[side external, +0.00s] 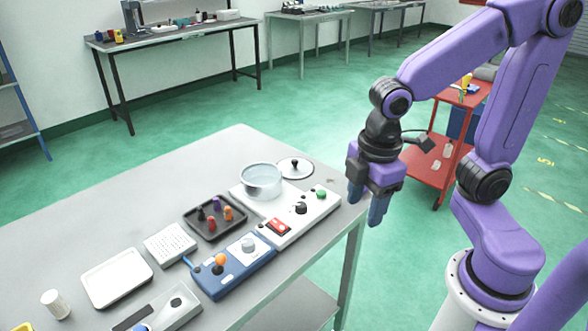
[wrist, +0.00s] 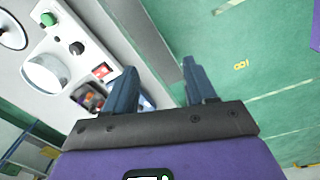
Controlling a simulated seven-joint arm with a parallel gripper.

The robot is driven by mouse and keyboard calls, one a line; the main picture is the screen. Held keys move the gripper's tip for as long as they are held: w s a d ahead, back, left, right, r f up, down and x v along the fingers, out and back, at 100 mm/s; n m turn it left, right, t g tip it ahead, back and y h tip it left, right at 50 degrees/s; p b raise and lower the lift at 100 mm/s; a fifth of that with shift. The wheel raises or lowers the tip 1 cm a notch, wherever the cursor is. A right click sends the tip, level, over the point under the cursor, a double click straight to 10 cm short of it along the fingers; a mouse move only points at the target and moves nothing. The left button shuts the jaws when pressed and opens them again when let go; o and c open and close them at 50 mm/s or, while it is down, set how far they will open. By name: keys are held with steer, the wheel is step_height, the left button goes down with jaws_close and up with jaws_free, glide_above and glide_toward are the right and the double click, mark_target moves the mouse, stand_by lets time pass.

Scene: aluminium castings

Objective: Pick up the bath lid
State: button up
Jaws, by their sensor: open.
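The bath lid (side external: 295,167) is a flat, pale round disc with a black knob on top. It lies on the grey table just behind the white bath unit. In the wrist view the lid (wrist: 12,30) is at the upper left, cut off by the picture edge. The round bath (side external: 262,182) stands open on the white unit; it also shows in the wrist view (wrist: 47,74). My gripper (side external: 367,204) is open and empty, pointing down past the table's right edge, clear of the lid. Its two blue fingers (wrist: 158,72) are apart in the wrist view.
The white unit (side external: 325,205) carries a black knob, a green button and a red panel. A dark tray (side external: 190,222) with small coloured pieces, a blue control box (side external: 232,278) and a white tray (side external: 117,291) stand nearer. The table's back left is bare. A red cart (side external: 424,168) stands behind my arm.

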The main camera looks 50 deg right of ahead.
steer(key=w+d+n+h, duration=0.2)
steer(key=w+n, duration=0.2)
steer(key=w, duration=2.1)
steer(key=n+h, duration=0.2)
steer(key=h, duration=0.1)
glide_above(294, 160)
steer(key=a, duration=0.2)
steer(key=f, duration=1.4)
steer(key=shift+s+a, duration=0.2)
steer(key=shift+s, duration=0.15)
steer(key=shift+x, duration=2.85)
steer(key=shift+a, duration=0.2)
jaws_close()
